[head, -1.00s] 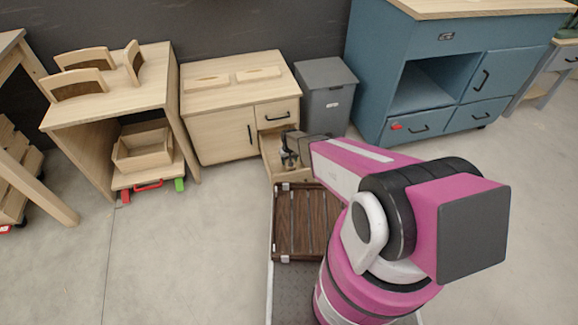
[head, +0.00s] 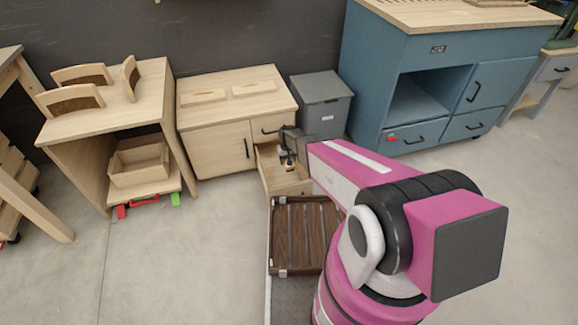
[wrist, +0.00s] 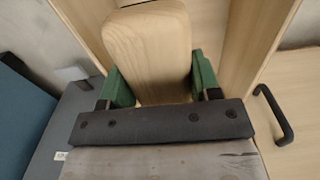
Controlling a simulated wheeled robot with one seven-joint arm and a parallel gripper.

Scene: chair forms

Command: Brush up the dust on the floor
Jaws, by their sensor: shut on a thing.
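My gripper (head: 288,160) is over the open drawer (head: 283,184) of the light wood cabinet in the head view. In the wrist view my gripper (wrist: 160,82) has its green fingers on either side of a rounded light wood piece (wrist: 150,45) and is shut on it. The piece looks like the back or handle of a brush; any bristles are hidden. The drawer's wooden walls show behind it in the wrist view. I cannot make out dust on the floor (head: 150,265).
A grey bin (head: 322,105) stands right of the cabinet (head: 215,150). A blue cabinet (head: 425,60) is farther right, a wooden desk (head: 105,110) to the left. The floor at the front left is clear.

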